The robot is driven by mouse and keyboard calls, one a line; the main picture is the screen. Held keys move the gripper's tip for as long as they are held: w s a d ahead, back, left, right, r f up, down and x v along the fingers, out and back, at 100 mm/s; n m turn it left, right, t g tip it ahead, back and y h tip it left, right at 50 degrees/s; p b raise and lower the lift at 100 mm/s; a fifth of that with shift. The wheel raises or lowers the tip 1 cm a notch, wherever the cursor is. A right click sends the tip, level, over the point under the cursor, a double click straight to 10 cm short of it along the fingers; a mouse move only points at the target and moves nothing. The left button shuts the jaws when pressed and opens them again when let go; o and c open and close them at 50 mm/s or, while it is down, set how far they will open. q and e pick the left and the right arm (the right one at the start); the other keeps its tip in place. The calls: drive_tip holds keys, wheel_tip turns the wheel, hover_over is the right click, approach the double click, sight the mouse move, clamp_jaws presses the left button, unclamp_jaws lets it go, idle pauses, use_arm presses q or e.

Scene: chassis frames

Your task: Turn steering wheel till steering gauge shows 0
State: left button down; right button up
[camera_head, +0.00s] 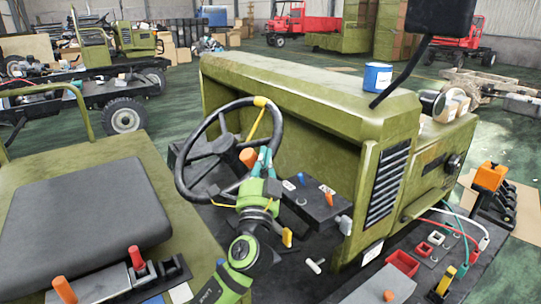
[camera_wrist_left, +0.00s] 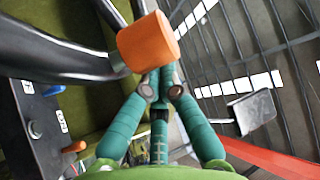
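The black steering wheel (camera_head: 187,180) has a yellow rim mark and yellow spoke (camera_head: 255,122), now at its upper right. An orange knob (camera_head: 249,157) shows at the wheel's right side; an orange knob also shows close up in the left wrist view (camera_wrist_left: 148,42). My left gripper (camera_head: 264,159) has teal fingers and is at the wheel's right side, by the knob. In the left wrist view its fingers (camera_wrist_left: 163,82) come up behind the knob, which hides part of them; I cannot tell whether they grip it. I cannot make out a steering gauge reading. My right gripper is not in view.
A dark panel (camera_head: 312,207) with blue and orange levers stands right of the wheel. The green hood (camera_head: 300,90) rises behind, with a blue can (camera_head: 377,77) on it. A black seat (camera_head: 85,220) is at left. Red bins (camera_head: 403,263) lie at lower right.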

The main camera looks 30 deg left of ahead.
use_arm(q)
drive_tip(key=shift+s+a+f+m+t+h+b, duration=0.25)
drive_tip(key=shift+s+f+m+t+h+b, duration=0.3)
drive_tip(key=shift+b, duration=0.4)
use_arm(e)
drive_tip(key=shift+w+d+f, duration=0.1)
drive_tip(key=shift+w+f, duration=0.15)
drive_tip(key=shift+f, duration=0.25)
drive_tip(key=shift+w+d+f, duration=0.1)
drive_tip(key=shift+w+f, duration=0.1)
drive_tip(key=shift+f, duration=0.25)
use_arm(q)
drive_tip(key=shift+r, duration=0.1)
